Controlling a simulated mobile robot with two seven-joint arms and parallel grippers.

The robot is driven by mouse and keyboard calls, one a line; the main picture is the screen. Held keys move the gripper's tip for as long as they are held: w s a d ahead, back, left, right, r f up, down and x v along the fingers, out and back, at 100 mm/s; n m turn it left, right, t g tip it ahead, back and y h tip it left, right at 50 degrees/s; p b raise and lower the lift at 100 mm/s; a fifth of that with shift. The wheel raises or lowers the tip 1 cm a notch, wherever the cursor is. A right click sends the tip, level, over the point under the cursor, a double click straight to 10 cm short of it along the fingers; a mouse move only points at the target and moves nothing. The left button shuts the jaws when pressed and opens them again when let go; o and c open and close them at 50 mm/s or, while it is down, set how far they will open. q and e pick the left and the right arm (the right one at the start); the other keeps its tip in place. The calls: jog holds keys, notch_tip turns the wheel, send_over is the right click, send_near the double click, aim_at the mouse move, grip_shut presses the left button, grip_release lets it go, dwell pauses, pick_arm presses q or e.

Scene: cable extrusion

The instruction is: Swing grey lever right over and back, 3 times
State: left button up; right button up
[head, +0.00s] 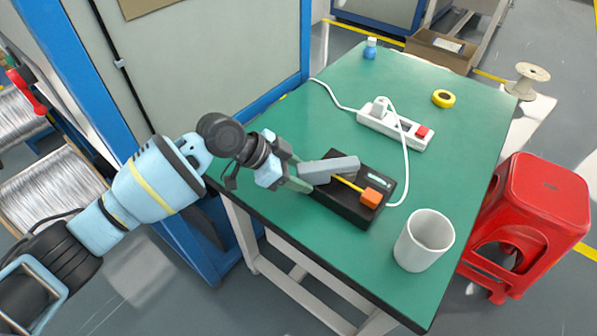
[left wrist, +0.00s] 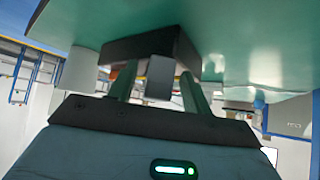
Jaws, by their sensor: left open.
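The black box (head: 350,212) sits on the green table, with a grey lever (head: 338,166) on it. The lever's near end points left toward my left gripper. A yellow rod (head: 347,184) and an orange block (head: 371,198) show on the box. My left gripper (head: 308,178) is open at the left end of the lever. In the left wrist view, the lever's grey end (left wrist: 160,76) shows between the two spread fingers, with the dark box (left wrist: 145,45) beyond. Whether a finger touches the lever cannot be told. My right gripper is not in view.
A white mug (head: 424,241) stands at the table's near right. A power strip (head: 394,127) with a white cable looping beside the box lies behind. Yellow tape (head: 443,98) and a blue bottle (head: 370,48) are farther back. A red stool (head: 530,220) stands right of the table.

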pick_arm(q)
grip_shut()
dwell(0.4)
jog(key=shift+w, duration=0.1)
